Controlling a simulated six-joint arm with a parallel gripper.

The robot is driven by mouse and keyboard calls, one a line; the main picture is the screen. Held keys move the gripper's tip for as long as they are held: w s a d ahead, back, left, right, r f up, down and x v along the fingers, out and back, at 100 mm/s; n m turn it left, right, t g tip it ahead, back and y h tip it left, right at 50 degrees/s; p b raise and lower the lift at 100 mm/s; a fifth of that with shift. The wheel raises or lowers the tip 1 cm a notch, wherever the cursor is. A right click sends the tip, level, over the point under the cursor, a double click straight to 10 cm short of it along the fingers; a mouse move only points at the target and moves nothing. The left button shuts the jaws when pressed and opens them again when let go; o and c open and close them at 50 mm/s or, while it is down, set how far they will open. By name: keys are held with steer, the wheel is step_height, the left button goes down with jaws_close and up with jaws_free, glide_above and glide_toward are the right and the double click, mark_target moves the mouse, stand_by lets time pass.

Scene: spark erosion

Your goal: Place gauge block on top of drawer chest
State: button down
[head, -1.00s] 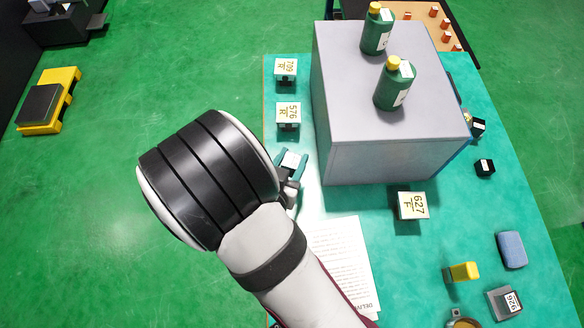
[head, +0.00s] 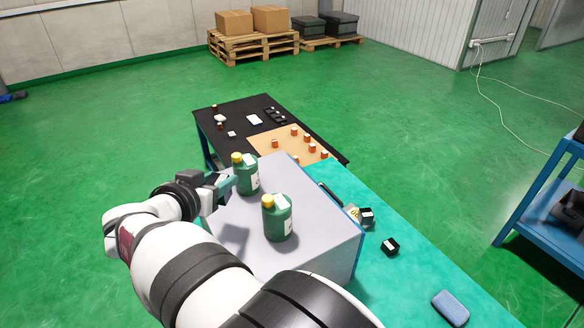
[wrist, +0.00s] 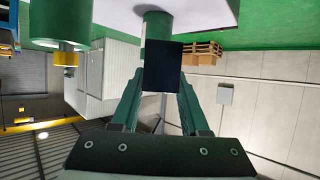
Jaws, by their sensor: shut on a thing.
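The drawer chest (head: 325,250) is a grey box on the teal table, with a flat top. Two green bottles with yellow caps stand on its top: a rear one (head: 245,178) and a front one (head: 278,219). My gripper (head: 221,182) is at the top's left edge, raised above it, left of the rear bottle. In the wrist view my gripper (wrist: 161,92) is shut on a dark, square-faced block (wrist: 163,66), taken as the gauge block. The chest top (wrist: 205,12) and the bottles appear upside down there. In the head view the held block is hardly visible.
Small black blocks (head: 390,246) and a blue pad (head: 450,308) lie on the teal table (head: 420,285) right of the chest. A black table (head: 240,108) with an orange board (head: 285,143) stands behind. The chest top's left front part is bare.

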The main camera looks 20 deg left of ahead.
mark_target(236, 217)
steer(key=shift+w+d+r, duration=0.2)
steer(key=shift+w+r, duration=0.2)
steer(key=shift+r, duration=0.1)
steer(key=shift+w+d+r, duration=0.2)
steer(key=shift+w+r, duration=0.2)
steer(key=shift+r, duration=0.1)
steer(key=f, duration=0.9)
steer(key=shift+w+d+f, duration=0.15)
steer(key=shift+w+d, duration=0.05)
steer(key=shift+w, duration=0.15)
steer(key=shift+f, duration=0.1)
steer(key=shift+c, duration=2)
jaws_free()
